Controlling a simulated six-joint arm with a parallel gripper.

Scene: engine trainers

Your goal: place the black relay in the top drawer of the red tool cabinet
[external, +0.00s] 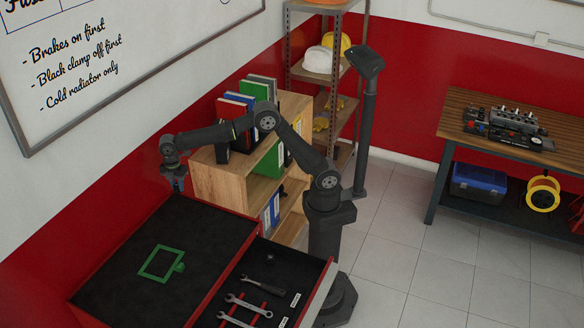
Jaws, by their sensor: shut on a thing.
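My gripper (178,184) points down above the back corner of the red tool cabinet's black top, beside the wooden bookshelf. It is shut on a small dark thing, which looks like the black relay; its outline blends with the dark fingers. The red tool cabinet (108,265) stands at the lower left. Its top drawer (322,285) is pulled open toward the right. The drawer holds a ratchet, wrenches, a small dark round piece and pale labels. My gripper is apart from the drawer, to its upper left.
A green frame (160,262) lies on the cabinet top. The wooden bookshelf (217,183) with binders stands close behind my gripper. A metal shelf (295,62) with helmets is farther back. A workbench (465,108) with an engine part stands at the right. Most of the cabinet top is clear.

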